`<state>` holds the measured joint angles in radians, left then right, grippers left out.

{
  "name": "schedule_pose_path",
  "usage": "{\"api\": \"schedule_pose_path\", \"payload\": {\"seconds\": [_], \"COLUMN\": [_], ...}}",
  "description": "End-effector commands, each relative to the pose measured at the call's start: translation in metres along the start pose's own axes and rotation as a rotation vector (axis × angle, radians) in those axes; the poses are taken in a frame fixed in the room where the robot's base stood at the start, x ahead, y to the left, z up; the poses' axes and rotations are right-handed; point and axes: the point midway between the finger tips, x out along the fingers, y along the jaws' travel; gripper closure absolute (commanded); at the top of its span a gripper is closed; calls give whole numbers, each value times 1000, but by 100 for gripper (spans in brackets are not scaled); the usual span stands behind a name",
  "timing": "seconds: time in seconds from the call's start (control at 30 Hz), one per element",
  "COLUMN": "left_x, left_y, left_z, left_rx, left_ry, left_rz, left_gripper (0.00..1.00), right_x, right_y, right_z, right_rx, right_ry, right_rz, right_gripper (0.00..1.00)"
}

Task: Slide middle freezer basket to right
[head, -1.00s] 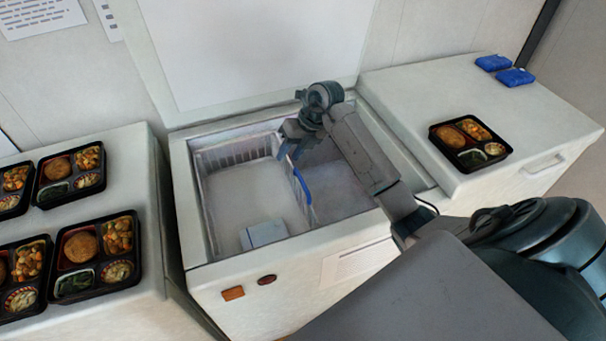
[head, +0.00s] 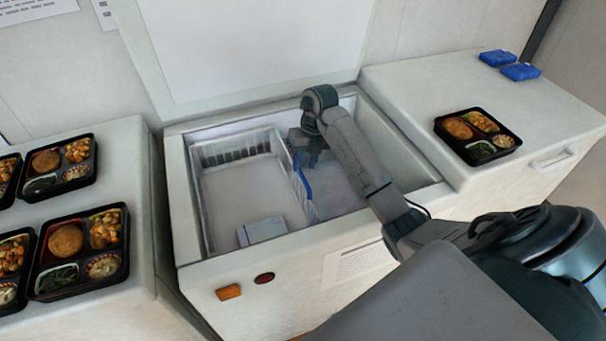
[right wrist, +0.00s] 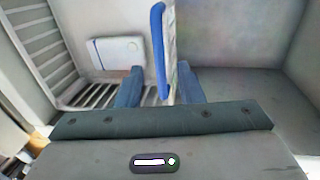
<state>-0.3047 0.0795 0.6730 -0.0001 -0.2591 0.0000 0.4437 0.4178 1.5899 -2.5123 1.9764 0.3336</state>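The white wire basket (head: 232,147) sits in the left part of the open chest freezer (head: 178,200). Its right wall has a blue handle (head: 304,184), which also shows in the right wrist view (right wrist: 159,50). My right gripper (head: 308,162) is down inside the freezer at the basket's right wall, its fingertips partly hidden in the head view. In the right wrist view the gripper (right wrist: 158,85) is open, with one finger on each side of that wall and gaps visible between. My left gripper is not in view.
A white box (head: 262,230) lies low at the basket's front. The freezer compartment right of the basket is bare apart from my arm. Bento trays stand on the left counter and one bento tray (head: 478,136) on the right counter, with blue packs (head: 520,71) behind.

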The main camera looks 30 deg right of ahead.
Motion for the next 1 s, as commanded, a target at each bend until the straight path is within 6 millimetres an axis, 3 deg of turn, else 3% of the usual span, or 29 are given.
{"api": "schedule_pose_path", "payload": {"seconds": [0.2, 0.47, 0.63, 0.67, 1.0], "left_x": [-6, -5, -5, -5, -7], "left_y": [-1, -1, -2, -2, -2], "left_z": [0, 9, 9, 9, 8], "left_rx": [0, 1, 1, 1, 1], "left_ry": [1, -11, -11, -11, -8], "left_rz": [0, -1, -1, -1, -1], "left_gripper": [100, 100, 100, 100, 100], "right_x": [24, 27, 27, 27, 25], "right_y": [0, 0, 0, 0, -6], "right_z": [0, 0, 0, 0, -4], "right_rx": [0, 0, 0, 0, 1], "right_ry": [0, -1, -1, -1, -1], "right_rz": [0, 0, 0, 0, -3], "right_gripper": [66, 66, 97, 100, 100]}}
